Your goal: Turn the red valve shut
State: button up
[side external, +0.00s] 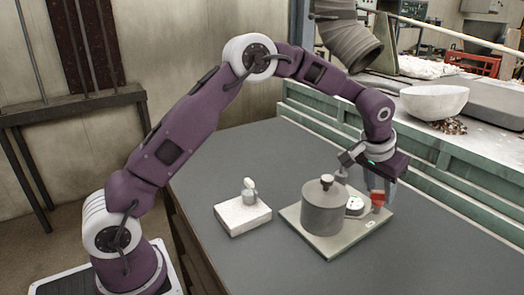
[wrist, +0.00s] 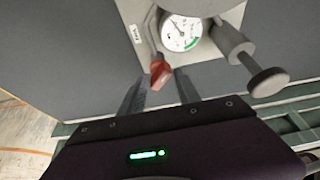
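The red valve (side external: 377,198) is a small red handle at the right side of a grey pot (side external: 322,210), beside a round white gauge (side external: 355,205). In the wrist view the red valve (wrist: 160,73) sits on a bent grey pipe below the gauge (wrist: 182,32). My gripper (side external: 380,189) points down over the valve. In the wrist view my gripper (wrist: 159,80) is open, with a finger on either side of the valve's near end and a gap visible. I cannot tell whether either finger touches it. The gauge's needle is too small to read surely.
The pot stands on a pale base plate (side external: 330,246) on the grey table. A grey knobbed part (wrist: 268,81) sticks out right of the valve in the wrist view. A white block (side external: 242,215) with a small fitting stands left. A green ledge (side external: 440,177) runs behind.

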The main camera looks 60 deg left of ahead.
jog(key=s+a+r, duration=0.2)
jog(key=s+r, duration=0.9)
jog(key=r, duration=0.2)
jog(key=s+a+r, duration=0.1)
jog(key=s, duration=0.8)
jog(key=s+a+r+t, duration=0.1)
jog(key=s+r, duration=0.1)
jog(key=s, duration=0.8)
jog(key=shift+s+a+r, duration=0.2)
jog(key=shift+a, duration=0.2)
jog(key=shift+w, duration=0.15)
